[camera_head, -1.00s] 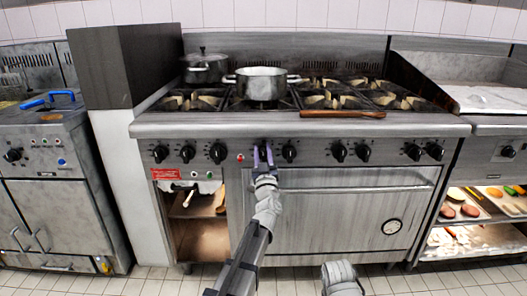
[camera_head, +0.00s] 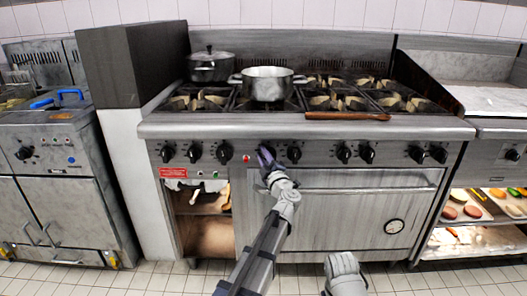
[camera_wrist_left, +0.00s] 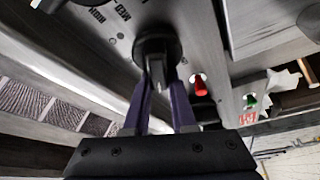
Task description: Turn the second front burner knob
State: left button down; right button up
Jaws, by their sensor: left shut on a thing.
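A row of black burner knobs runs along the front panel (camera_head: 318,153) of the stove. My left gripper (camera_head: 266,156) is at the panel, between the red indicator light and a black knob (camera_head: 293,154) to its right. In the left wrist view, its two purple fingers are shut on a black knob (camera_wrist_left: 157,50), one on each side of the grip. In the head view the gripper mostly hides this held knob. My right gripper is out of view; only a grey part of my other arm shows at the bottom.
A pot (camera_head: 265,83) and a lidded pot (camera_head: 211,65) stand on the burners. A wooden spoon-like tool (camera_head: 347,116) lies along the stove's front edge. The oven door handle (camera_head: 350,178) runs below the knobs. A red light (camera_wrist_left: 200,86) sits beside the held knob.

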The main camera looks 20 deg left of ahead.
pick_arm(q)
jog(key=shift+w+d+f+n+g+h+p, duration=0.15)
jog(key=shift+d+n+g+p, duration=0.15)
jog(key=shift+n, duration=0.45)
jog(key=shift+w+d+f+n+g+h+p, duration=0.1)
jog(key=shift+f+n+g+h+p, duration=0.2)
jog(key=shift+n, duration=0.45)
jog(key=shift+r, duration=0.1)
jog(key=c, duration=0.7)
grip_release()
jog(key=shift+w+y, duration=0.15)
jog(key=shift+y, duration=0.1)
jog(key=shift+c, duration=0.2)
jog(key=shift+s+a, duration=0.2)
jog(key=shift+s, duration=0.05)
jog(key=v, duration=0.7)
jog(key=shift+s+d, duration=0.25)
